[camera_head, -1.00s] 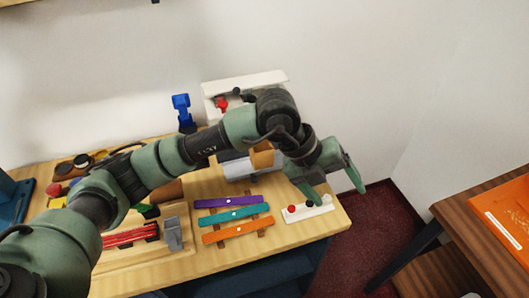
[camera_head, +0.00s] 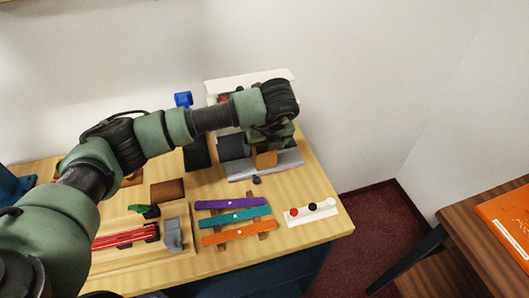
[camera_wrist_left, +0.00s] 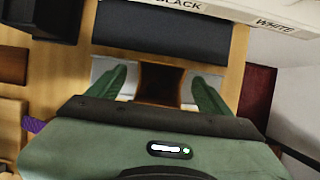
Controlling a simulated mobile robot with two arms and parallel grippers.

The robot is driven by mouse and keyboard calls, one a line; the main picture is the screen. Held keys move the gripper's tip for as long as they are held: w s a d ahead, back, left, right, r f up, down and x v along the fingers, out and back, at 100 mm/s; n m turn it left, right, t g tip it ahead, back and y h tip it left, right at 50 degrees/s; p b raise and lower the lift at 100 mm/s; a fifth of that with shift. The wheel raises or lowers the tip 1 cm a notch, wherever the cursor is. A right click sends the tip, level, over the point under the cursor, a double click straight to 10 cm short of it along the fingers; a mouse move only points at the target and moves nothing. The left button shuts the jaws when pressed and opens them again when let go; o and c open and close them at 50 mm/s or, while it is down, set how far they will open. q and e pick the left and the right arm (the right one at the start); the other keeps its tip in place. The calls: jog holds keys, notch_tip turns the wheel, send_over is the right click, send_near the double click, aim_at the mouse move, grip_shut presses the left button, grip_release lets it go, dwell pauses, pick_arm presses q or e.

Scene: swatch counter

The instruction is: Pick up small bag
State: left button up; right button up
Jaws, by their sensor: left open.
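The small bag (camera_head: 265,160), orange-brown in the head view, stands at the grey metal tray near the back of the wooden counter. In the left wrist view the bag (camera_wrist_left: 160,84) shows from above with a dark open top. My left gripper (camera_wrist_left: 160,88) is open, with one green finger on each side of the bag and a gap on both sides. I see no contact. In the head view my left gripper (camera_head: 270,138) is mostly hidden under its own wrist, just above the bag. My right gripper is not in view.
Purple, teal and orange strips (camera_head: 235,216) lie in front of the tray. A white block with red and black knobs (camera_head: 312,211) is at the right. A white bin labelled BLACK and WHITE (camera_wrist_left: 250,12) stands behind. A dark roller (camera_wrist_left: 160,32) lies beside the bag.

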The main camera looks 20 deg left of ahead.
pick_arm(q)
jog(key=shift+w+f, duration=0.1)
jog(key=shift+f, duration=0.2)
jog(key=c, duration=1.4)
jog(key=shift+r, duration=0.1)
notch_tip(320, 180, up, 20)
jog(key=b, duration=0.3)
jog(key=shift+b, duration=0.4)
